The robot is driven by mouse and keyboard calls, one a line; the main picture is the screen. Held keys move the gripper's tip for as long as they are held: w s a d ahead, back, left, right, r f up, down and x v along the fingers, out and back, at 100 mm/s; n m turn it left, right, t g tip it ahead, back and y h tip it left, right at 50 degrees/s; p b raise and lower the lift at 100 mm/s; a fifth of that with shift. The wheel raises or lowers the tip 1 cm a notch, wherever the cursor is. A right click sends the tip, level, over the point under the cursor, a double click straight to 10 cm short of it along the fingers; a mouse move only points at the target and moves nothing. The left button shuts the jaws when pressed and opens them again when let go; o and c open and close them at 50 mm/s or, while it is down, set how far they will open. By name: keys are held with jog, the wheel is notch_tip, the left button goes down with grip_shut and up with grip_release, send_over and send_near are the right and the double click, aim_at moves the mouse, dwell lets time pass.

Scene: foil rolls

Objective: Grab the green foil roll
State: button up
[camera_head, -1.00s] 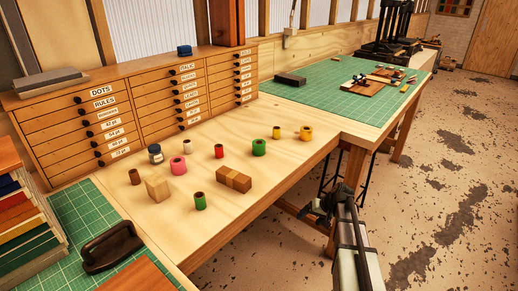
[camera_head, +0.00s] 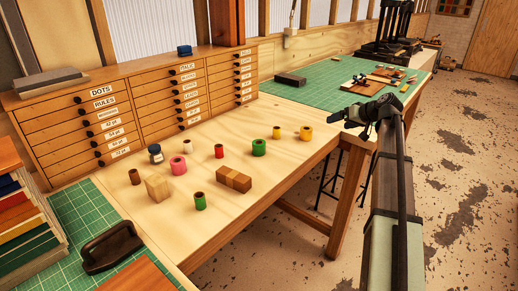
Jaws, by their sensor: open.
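Two green rolls stand upright on the pale wooden bench. One green foil roll (camera_head: 259,147) is short and wide with a dark hole and sits toward the right. A slimmer green roll (camera_head: 200,202) with a brown core stands nearer the front edge. My gripper (camera_head: 341,116) is open and empty, in the air at the right, beyond the bench's front edge and to the right of both green rolls. Its fingers point left and look small and dark. It touches no roll.
Around them stand a pink roll (camera_head: 178,166), a red roll (camera_head: 219,151), a yellow roll (camera_head: 305,133), a dark jar (camera_head: 155,154), a brown block (camera_head: 234,180) and a pale block (camera_head: 157,188). A drawer cabinet (camera_head: 140,110) lines the back. Bare bench lies around the wide green roll.

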notch_tip(320, 180, up, 4)
jog(key=w+a+n, duration=0.1)
jog(key=a, duration=0.2)
jog(key=n+g+h, duration=0.3)
jog(key=n+g, duration=0.2)
jog(key=n, duration=0.1)
send_near(260, 143)
jog(key=x, duration=0.6)
jog(key=shift+w+a, duration=0.2)
jog(key=shift+w, duration=0.2)
jog(key=shift+s+x, duration=0.15)
jog(key=shift+x, duration=1.15)
jog(key=shift+s+x, duration=0.15)
jog(key=shift+x, duration=1.15)
jog(key=shift+d+f, duration=0.1)
jog(key=shift+c, duration=0.2)
jog(key=c, duration=1.1)
